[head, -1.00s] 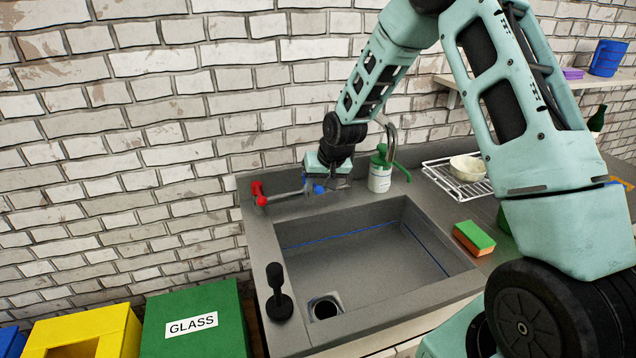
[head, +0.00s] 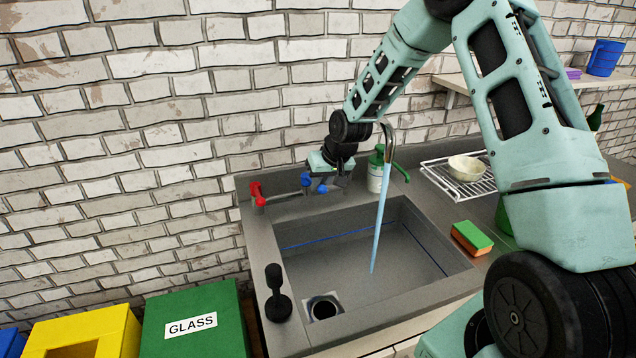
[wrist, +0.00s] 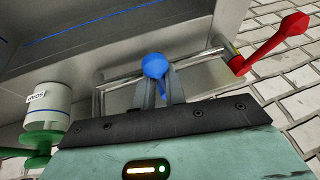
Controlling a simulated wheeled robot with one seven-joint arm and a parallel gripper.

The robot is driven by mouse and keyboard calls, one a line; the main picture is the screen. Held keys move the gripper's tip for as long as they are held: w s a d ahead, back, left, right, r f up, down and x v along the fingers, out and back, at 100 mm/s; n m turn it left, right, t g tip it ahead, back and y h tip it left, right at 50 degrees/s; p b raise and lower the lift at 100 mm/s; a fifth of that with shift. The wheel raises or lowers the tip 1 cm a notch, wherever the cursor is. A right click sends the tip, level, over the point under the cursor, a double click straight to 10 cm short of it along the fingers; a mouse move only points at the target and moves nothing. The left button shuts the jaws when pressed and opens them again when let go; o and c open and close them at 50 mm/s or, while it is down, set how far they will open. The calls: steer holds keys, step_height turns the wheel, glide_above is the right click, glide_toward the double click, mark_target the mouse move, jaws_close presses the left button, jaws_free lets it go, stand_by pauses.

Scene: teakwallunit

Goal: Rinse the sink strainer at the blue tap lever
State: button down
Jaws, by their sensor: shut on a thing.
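The blue tap lever (head: 305,180) is on the tap bar behind the sink, and its round blue knob (wrist: 154,66) shows in the wrist view. My gripper (head: 322,187) is at the lever; in the wrist view its fingers (wrist: 160,88) are shut on the blue lever just below the knob. A stream of water (head: 380,215) falls from the curved spout (head: 389,132) into the grey sink (head: 345,262). A drain hole (head: 323,308) with a pale square surround is at the sink's front left. I cannot make out a separate strainer.
The red lever (head: 257,194) is at the left of the tap bar. A green-topped soap bottle (head: 375,175) stands close right of my gripper. A black knobbed object (head: 277,295) stands on the left rim. A sponge (head: 471,238) and a rack with a bowl (head: 467,167) are on the right.

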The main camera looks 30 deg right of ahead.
steer(key=shift+s+f, duration=0.15)
steer(key=shift+s, duration=0.05)
steer(key=c, duration=1.5)
jaws_free()
steer(key=shift+o, duration=0.2)
steer(key=shift+r, duration=0.25)
steer(key=b+v, duration=0.2)
steer(key=v, duration=1.5)
steer(key=shift+a, duration=0.1)
